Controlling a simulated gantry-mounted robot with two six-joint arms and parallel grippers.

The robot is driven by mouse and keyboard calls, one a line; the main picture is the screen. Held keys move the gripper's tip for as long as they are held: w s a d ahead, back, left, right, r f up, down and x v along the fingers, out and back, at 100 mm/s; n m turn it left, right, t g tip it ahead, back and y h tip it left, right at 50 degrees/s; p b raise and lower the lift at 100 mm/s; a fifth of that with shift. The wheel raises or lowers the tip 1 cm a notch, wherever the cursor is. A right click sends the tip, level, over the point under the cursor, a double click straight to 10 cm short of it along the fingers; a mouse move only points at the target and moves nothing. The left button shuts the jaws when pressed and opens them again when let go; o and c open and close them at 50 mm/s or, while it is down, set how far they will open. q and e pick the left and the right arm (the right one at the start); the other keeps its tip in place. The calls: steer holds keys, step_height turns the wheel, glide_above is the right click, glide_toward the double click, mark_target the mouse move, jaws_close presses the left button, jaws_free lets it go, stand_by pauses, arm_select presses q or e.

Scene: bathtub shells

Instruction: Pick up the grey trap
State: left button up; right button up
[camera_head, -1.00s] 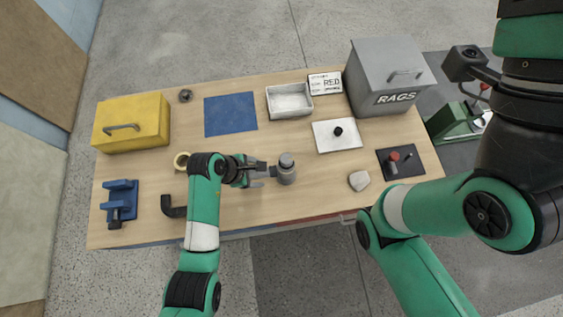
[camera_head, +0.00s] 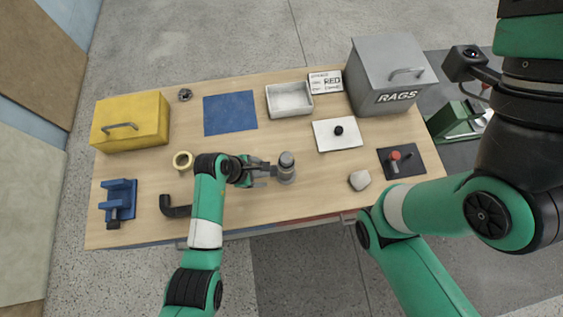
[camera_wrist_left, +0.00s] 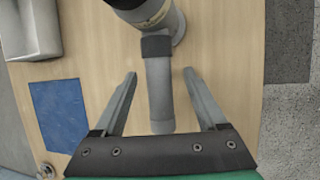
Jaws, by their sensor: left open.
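The grey trap (camera_head: 287,174) stands on the wooden bench near its front middle, an upright grey cylinder with a darker top. In the left wrist view the trap (camera_wrist_left: 161,95) shows its side pipe with a dark collar, pointing towards my gripper. My left gripper (camera_head: 268,171) is open just left of the trap's body. In the left wrist view the open left gripper (camera_wrist_left: 160,74) has one finger on each side of the pipe, with gaps visible on both sides. My right gripper is out of view.
A cream ring (camera_head: 183,161) and black elbow pipe (camera_head: 176,208) lie left of my left arm. A pale lump (camera_head: 359,180) sits to the right. Behind are a white tray (camera_head: 290,111), blue mat (camera_head: 230,114), yellow box (camera_head: 130,134) and grey rags bin (camera_head: 390,80).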

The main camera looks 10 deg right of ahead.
mark_target(260, 174)
arm_select(q)
jaws_close()
stand_by(0.5)
steer(key=shift+r, duration=0.25)
steer(key=r, duration=0.1)
steer(key=r+p, duration=0.1)
steer(key=r, duration=0.2)
steer(key=shift+s+r+p, duration=0.15)
steer(key=shift+s+p, duration=0.1)
steer(key=shift+p, duration=0.1)
steer(key=s+r+p, duration=0.3)
steer(key=s+r, duration=0.5)
steer(key=s, duration=0.5)
steer(key=shift+s+d+r+p, duration=0.25)
steer(key=shift+d+r+p, duration=0.1)
steer(key=shift+d+r, duration=0.05)
